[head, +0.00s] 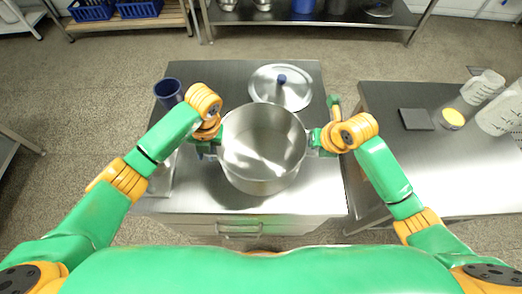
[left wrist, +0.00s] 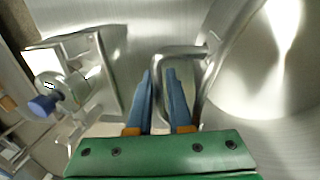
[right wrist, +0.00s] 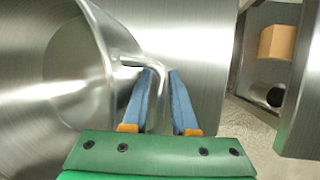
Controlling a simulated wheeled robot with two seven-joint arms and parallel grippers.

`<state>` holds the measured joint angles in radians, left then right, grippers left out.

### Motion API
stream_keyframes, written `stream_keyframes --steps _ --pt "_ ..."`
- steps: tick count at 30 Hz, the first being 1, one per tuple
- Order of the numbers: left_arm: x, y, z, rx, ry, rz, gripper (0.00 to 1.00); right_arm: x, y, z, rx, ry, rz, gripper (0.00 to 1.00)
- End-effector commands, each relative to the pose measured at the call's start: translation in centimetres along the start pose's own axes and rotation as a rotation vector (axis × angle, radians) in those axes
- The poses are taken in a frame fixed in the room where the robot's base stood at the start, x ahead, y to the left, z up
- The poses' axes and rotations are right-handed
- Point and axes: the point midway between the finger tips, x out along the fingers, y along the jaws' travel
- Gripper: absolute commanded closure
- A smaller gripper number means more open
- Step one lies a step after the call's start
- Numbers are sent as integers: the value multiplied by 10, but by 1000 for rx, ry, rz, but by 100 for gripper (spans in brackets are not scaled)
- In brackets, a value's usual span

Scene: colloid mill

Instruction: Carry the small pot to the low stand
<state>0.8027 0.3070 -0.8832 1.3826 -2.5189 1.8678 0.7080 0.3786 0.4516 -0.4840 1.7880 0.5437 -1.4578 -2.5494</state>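The steel pot (head: 262,150) is open-topped and upright over the steel work table, with a loop handle on each side. It also fills the right of the left wrist view (left wrist: 265,65) and the left of the right wrist view (right wrist: 75,80). My left gripper (head: 214,144) has its blue fingers (left wrist: 161,75) closed around the left handle's bar. My right gripper (head: 317,141) has its fingers (right wrist: 162,75) closed around the right handle's bar. Whether the pot touches the table is unclear. I cannot pick out the low stand with certainty.
A steel lid with a blue knob (head: 281,88) lies behind the pot. A dark blue cup (head: 168,92) stands at the back left. A second steel table (head: 385,170) on the right holds a dark square block (head: 416,119) and clear jugs (head: 482,87). Floor separates the tables.

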Motion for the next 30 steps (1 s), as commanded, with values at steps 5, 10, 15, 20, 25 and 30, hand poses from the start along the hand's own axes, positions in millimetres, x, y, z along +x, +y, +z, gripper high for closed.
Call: stream_keyframes --steps 5,10,15,20,25,30 --pt "0 0 0 0 -1 0 82 0 0 0 0 0 0 74" --pt "0 0 0 0 -1 0 100 0 0 0 0 0 0 100" --pt "0 0 0 0 -1 0 100 0 0 0 0 0 0 100" --pt "0 0 0 0 -1 0 100 0 0 0 0 0 -1 100" --pt "0 0 0 0 -1 0 100 0 0 0 0 0 -1 100" --pt "0 0 0 0 -1 0 100 0 0 0 0 -1 -1 100"
